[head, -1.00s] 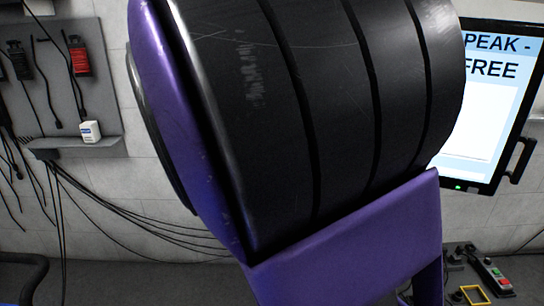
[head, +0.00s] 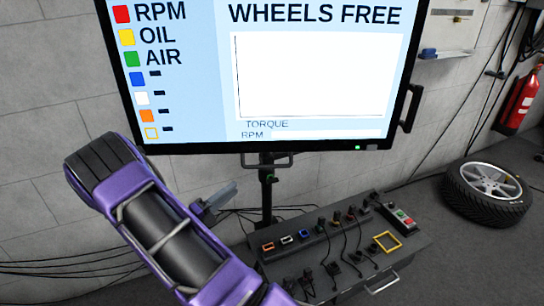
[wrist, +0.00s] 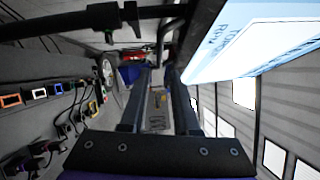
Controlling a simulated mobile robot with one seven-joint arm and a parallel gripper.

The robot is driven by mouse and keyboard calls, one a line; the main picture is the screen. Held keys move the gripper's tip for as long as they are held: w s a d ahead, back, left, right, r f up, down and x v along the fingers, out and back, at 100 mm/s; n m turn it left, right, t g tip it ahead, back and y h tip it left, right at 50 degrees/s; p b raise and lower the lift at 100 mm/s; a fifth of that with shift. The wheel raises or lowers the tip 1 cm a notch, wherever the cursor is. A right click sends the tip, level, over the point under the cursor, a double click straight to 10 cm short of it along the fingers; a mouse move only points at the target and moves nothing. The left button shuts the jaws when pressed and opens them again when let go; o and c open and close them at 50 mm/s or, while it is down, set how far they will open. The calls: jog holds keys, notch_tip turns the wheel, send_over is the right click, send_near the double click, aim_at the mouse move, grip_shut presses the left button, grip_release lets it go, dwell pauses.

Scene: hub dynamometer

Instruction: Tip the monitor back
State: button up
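The monitor (head: 318,75) hangs on a dark stand (head: 267,205) against the wall, its screen reading WHEELS FREE. A bar handle (head: 268,160) sits under its lower edge, and another handle (head: 411,108) is on its right side. My gripper (head: 232,190) is left of the stand, below the monitor and apart from the lower handle in the head view. In the wrist view, my gripper (wrist: 158,75) has its two fingers spread with nothing visible between them. The monitor (wrist: 250,40) fills the upper right there, tilted by the view.
A bench (head: 335,275) with plugs, cables and a button box (head: 402,217) stands below the monitor. A wheel (head: 488,195) lies on the floor at right, below a red fire extinguisher (head: 520,97). Open floor shows at lower right.

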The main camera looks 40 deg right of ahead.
jog(key=w+d+r, duration=0.2)
jog(key=d, duration=1.5)
jog(key=shift+w+b, duration=0.25)
jog(key=shift+b, duration=0.15)
jog(key=shift+d, duration=0.1)
jog(key=shift+c, duration=0.2)
grip_shut()
